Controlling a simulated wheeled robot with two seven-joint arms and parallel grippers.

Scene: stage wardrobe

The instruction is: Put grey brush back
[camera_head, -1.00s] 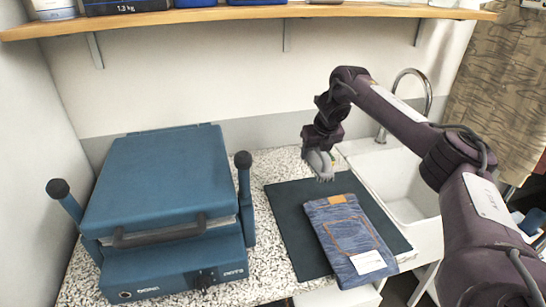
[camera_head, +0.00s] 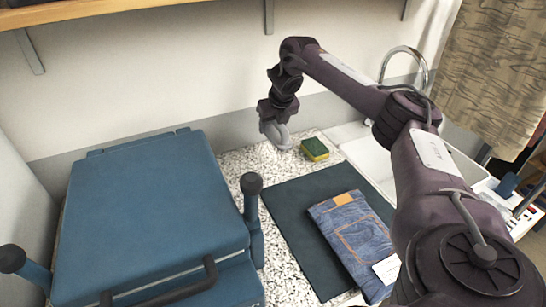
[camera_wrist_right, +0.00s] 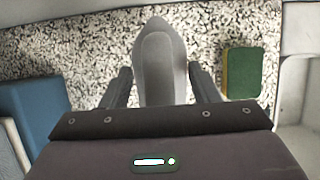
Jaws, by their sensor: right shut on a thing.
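My right gripper (camera_head: 272,118) is shut on the grey brush (camera_head: 278,135) and holds it over the back of the speckled counter. In the right wrist view the grey brush (camera_wrist_right: 160,65) is a smooth, rounded grey piece between the two dark fingers (camera_wrist_right: 160,88), pointing away from the gripper. Part of it is hidden behind the gripper body. Whether the brush touches the counter I cannot tell. My left gripper is not in view.
A green and yellow sponge (camera_head: 314,149) lies right of the brush. A dark mat (camera_head: 287,222) with folded jeans (camera_head: 352,232) lies in front. A blue press (camera_head: 150,205) fills the left. A sink (camera_head: 375,160) is at right, a shelf (camera_head: 100,8) above.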

